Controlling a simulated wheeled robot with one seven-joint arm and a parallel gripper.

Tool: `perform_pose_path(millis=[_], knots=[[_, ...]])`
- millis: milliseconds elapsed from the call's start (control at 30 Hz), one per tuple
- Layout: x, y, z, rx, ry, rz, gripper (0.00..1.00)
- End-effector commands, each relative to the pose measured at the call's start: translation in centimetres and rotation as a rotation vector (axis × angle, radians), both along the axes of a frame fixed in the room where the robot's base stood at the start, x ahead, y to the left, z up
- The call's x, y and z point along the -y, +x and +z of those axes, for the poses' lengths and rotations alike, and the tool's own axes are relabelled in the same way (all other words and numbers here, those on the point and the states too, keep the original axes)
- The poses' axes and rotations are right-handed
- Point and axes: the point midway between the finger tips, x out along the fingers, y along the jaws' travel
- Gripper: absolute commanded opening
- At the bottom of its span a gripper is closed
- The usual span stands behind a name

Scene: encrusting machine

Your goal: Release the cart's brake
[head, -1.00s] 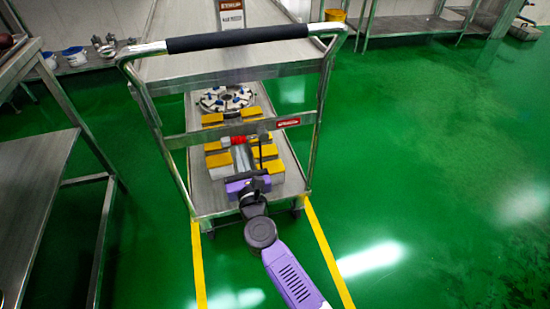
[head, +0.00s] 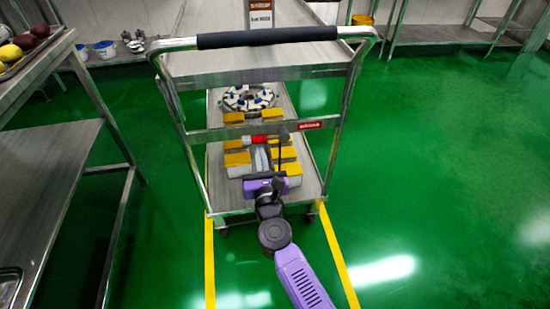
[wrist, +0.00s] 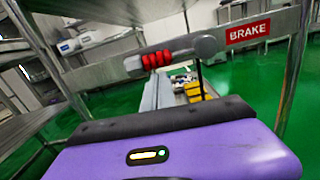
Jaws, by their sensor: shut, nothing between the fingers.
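The metal cart (head: 230,210) stands ahead with a black-gripped push handle (head: 268,37). Its brake lever has a red grip (head: 256,139) at the rear crossbar. In the wrist view the red grip (wrist: 156,60) lies left of the lever's grey pivot (wrist: 204,46), beside a red BRAKE label (wrist: 247,33). My gripper (head: 261,150) is shut and empty, with its fingers pointing towards the lever. In the wrist view my gripper's grey fingers (wrist: 160,88) appear just below the red grip. I cannot tell whether they touch it.
A round fixture (head: 247,98) and yellow-topped blocks (head: 237,158) show beyond the crossbar. A steel table (head: 55,170) stands close on the left. Yellow floor lines (head: 339,258) flank the cart's near end. Green floor on the right is open.

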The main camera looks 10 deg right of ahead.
Motion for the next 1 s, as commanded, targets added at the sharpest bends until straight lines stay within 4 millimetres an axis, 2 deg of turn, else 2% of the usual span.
perform_pose_path(millis=[33, 267, 367, 700, 833, 1000], knots=[[0.2, 0.0, -1.2, -0.002, 0.0, -0.001, 0.0], [1.2, 0.2, -4.1, -0.004, -0.001, -0.004, 0.0], [1.1, -1.5, -3.5, -0.007, -0.002, -0.002, 0.0], [1.1, -7.8, -3.9, -0.007, -0.001, -0.002, 0.0], [1.1, -9.1, -4.0, -0.006, -0.001, -0.002, 0.0], [1.1, -9.8, -4.0, -0.005, 0.0, -0.003, 0.0]])
